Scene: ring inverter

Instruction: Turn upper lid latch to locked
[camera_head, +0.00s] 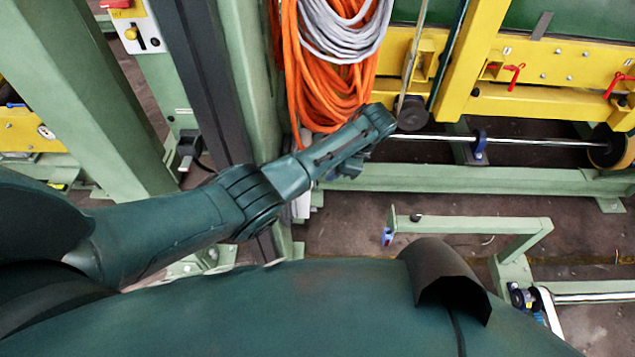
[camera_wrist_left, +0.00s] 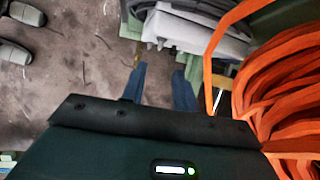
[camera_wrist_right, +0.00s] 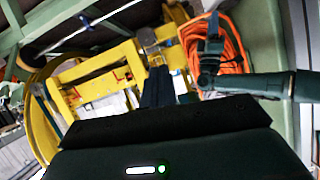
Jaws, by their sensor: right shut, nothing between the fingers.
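Small red handles show on the yellow machine frame in the head view, one (camera_head: 515,75) right of the yellow post and another red handle (camera_head: 615,86) at the right edge. I cannot tell which is the upper lid latch or how it is set. My left gripper (camera_wrist_left: 160,87) is open and empty in the left wrist view, beside the orange hose. In the head view its arm reaches toward the hose, and its fingers are mostly hidden. My right gripper (camera_wrist_right: 160,72) is shut and empty, pointing toward the yellow frame in the right wrist view. It is not visible in the head view.
An orange hose coil (camera_head: 325,85) and grey cable (camera_head: 345,30) hang near my left arm. Green posts (camera_head: 85,90) stand at left. A metal shaft (camera_head: 540,142) and green beam (camera_head: 450,180) run below the yellow frame (camera_head: 560,60). A low green stand (camera_head: 480,224) is nearer.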

